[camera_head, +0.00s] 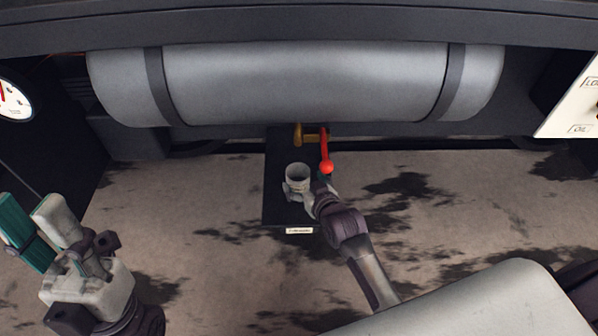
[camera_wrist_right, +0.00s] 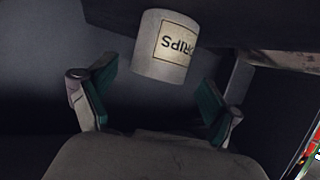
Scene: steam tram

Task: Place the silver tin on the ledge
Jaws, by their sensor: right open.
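The silver tin (camera_head: 297,172) is a small, round, open-topped can. It stands upright over the dark ledge plate (camera_head: 284,215) below the boiler; I cannot tell if it touches the plate. In the right wrist view the tin (camera_wrist_right: 165,50) shows a cream label reading "DRIPS", upside down. My right gripper (camera_head: 298,190) is at the tin's near side, open. In the right wrist view its teal-padded fingers stand apart with the tin beyond and between them, not clasped. My left gripper (camera_head: 42,228) is at the lower left, away from the tin, with its fingers apart and nothing between them.
A brass tap (camera_head: 308,135) and a red-knobbed lever (camera_head: 327,165) are just behind the tin, close to my right gripper. The grey boiler drum (camera_head: 300,80) overhangs at the back. A small label (camera_head: 299,231) is on the plate's front edge. The stained floor around is clear.

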